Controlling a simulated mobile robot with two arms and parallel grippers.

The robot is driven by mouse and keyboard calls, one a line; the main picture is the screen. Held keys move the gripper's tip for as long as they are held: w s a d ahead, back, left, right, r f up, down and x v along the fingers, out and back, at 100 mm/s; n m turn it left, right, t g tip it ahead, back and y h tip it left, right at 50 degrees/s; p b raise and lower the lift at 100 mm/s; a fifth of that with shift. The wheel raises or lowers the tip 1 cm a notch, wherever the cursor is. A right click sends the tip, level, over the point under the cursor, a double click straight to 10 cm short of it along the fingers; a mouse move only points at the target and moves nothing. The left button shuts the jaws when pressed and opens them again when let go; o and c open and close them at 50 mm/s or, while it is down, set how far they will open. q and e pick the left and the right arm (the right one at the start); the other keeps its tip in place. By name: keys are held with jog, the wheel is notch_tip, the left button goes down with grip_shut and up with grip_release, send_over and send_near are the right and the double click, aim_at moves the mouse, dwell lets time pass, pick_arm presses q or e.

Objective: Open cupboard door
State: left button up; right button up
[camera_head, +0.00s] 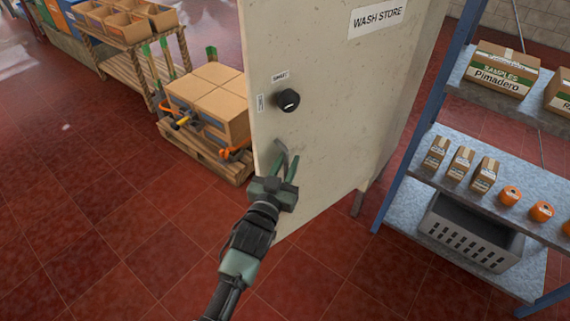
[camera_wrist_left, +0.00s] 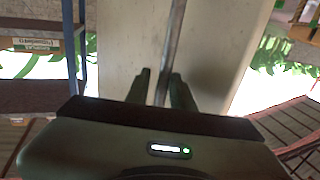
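The cupboard door (camera_head: 335,95) is a tall pale panel with a "WASH STORE" sign. A dark round knob (camera_head: 288,100) sits on it near its left edge, beside small labels. A grey bar handle (camera_head: 281,154) is below the knob. My left gripper (camera_head: 285,167) is at the handle. In the left wrist view, the metal bar (camera_wrist_left: 174,45) runs between its two close-set fingers (camera_wrist_left: 160,85), which look shut on it. I see no gap at the door's edge. My right gripper is not in view.
A shelf rack (camera_head: 405,160) with boxes, orange rolls and a grey crate (camera_head: 470,232) stands close on the right. A pallet of cartons (camera_head: 210,105) stands behind on the left. The red tiled floor (camera_head: 100,220) is clear at front left.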

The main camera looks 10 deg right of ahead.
pick_arm(q)
jog(key=shift+o, duration=0.2)
jog(key=shift+d+f, duration=0.1)
jog(key=shift+f, duration=0.05)
jog(key=shift+s+a+f, duration=0.1)
jog(key=shift+s+a, duration=0.1)
jog(key=shift+s, duration=0.05)
jog(key=v, duration=0.7)
jog(key=shift+b, duration=0.3)
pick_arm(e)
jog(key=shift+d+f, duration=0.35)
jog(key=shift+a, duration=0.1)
